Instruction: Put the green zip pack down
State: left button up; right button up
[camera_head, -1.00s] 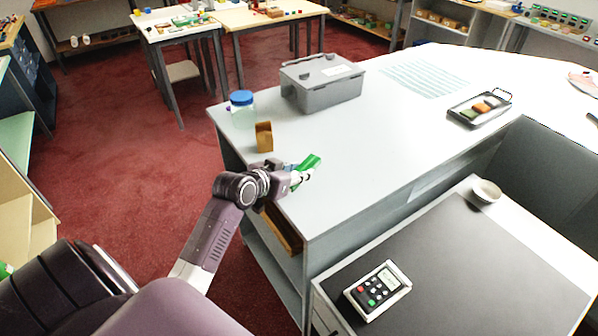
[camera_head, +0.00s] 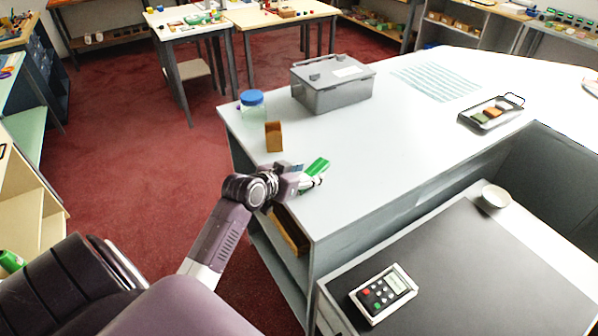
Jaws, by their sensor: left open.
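The green zip pack (camera_head: 317,167) is at the near left part of the pale counter (camera_head: 400,140), right at my left gripper. My left gripper (camera_head: 314,180) is open, with its fingers beside the pack. The pack looks to be on or just above the counter top; I cannot tell whether it touches a finger. The gripper hides part of the pack's near side. My right gripper is not in view.
A brown block (camera_head: 274,137), a blue-lidded jar (camera_head: 252,106) and a grey lidded box (camera_head: 333,83) stand behind the pack. A tray (camera_head: 468,122) with small items lies at the right. A keypad device (camera_head: 384,293) sits on the lower dark surface. The counter's middle is clear.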

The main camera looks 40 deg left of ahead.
pick_arm(q)
jog(key=b+v, duration=0.1)
jog(key=v, duration=1.1)
jog(key=shift+b, duration=0.3)
jog(key=shift+f, duration=0.1)
